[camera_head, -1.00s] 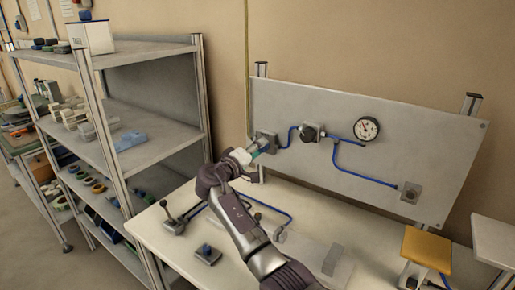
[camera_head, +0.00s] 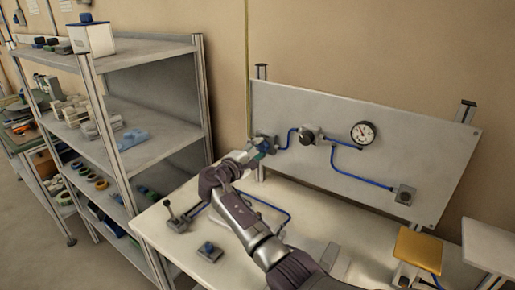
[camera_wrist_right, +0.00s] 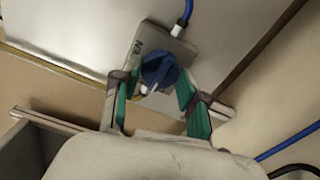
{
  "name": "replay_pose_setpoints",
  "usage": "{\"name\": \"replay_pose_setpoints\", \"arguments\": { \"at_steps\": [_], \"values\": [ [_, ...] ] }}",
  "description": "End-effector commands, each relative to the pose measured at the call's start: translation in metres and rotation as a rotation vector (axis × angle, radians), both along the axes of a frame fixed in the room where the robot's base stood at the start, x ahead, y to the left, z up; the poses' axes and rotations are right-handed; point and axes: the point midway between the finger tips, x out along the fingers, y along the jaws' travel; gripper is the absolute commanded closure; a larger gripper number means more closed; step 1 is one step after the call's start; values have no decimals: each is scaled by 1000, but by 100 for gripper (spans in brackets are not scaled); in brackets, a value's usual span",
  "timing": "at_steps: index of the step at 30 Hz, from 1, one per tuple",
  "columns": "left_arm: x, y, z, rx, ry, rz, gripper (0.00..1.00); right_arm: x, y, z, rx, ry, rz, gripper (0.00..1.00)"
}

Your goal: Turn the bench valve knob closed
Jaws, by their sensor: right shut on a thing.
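The bench valve knob (camera_wrist_right: 157,70) is blue with a white mark. It sits on a grey plate (camera_wrist_right: 183,52) at the left end of the upright panel (camera_head: 370,108). My right gripper (camera_head: 262,148) reaches the panel's left side. In the right wrist view its green-padded fingers (camera_wrist_right: 158,88) stand on either side of the knob, shut on it. In the head view the knob is mostly hidden behind the fingers. My left gripper is not in view.
A lever fixture (camera_head: 178,219) and a blue-topped block (camera_head: 209,251) are on the bench (camera_head: 160,240). A shelf rack (camera_head: 165,70) stands left.

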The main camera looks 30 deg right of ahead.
Motion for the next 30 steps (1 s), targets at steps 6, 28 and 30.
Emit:
{"name": "replay_pose_setpoints", "arguments": {
  "at_steps": [6,28,30],
  "values": [
    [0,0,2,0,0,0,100,0,0,-1,-7,20,1,92],
    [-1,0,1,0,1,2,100,0,0,0,-7,19,1,32],
    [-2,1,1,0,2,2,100,0,2,0,-7,18,1,32]
  ]
}}
